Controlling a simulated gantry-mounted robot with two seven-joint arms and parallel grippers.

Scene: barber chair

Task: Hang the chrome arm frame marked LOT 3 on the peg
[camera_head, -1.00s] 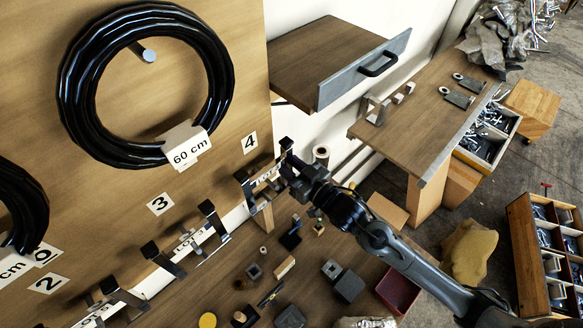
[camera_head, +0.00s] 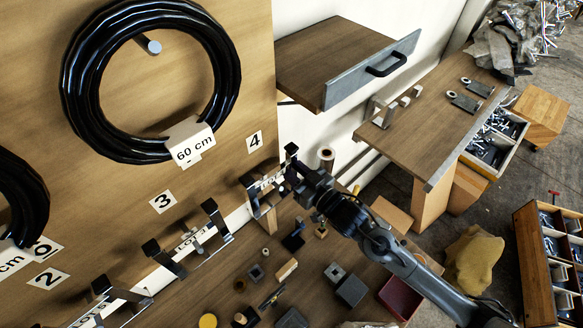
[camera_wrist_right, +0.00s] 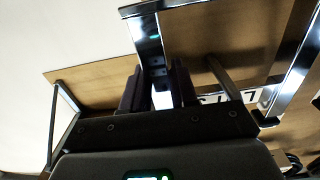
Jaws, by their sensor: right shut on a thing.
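My right gripper (camera_head: 291,178) is shut on a chrome arm frame (camera_head: 265,183) in front of the board below the number 4. The frame's white label starts with "LO" in the head view; its number is hidden or too small to read. In the right wrist view the fingers (camera_wrist_right: 157,88) close around a chrome bar (camera_wrist_right: 149,45). Another chrome frame (camera_head: 172,261) sits below the number 3, its label seeming to read LOT 3 but small. A third frame (camera_head: 102,287) is lower left. I cannot make out the peg behind the held frame. My left gripper is out of view.
Black hose coils hang on a peg (camera_head: 152,46) on the wooden board (camera_head: 225,20). A drawer (camera_head: 340,55) juts out above right. Small blocks, including a dark block (camera_head: 350,289), clutter the bench below. A side table (camera_head: 425,125) stands right.

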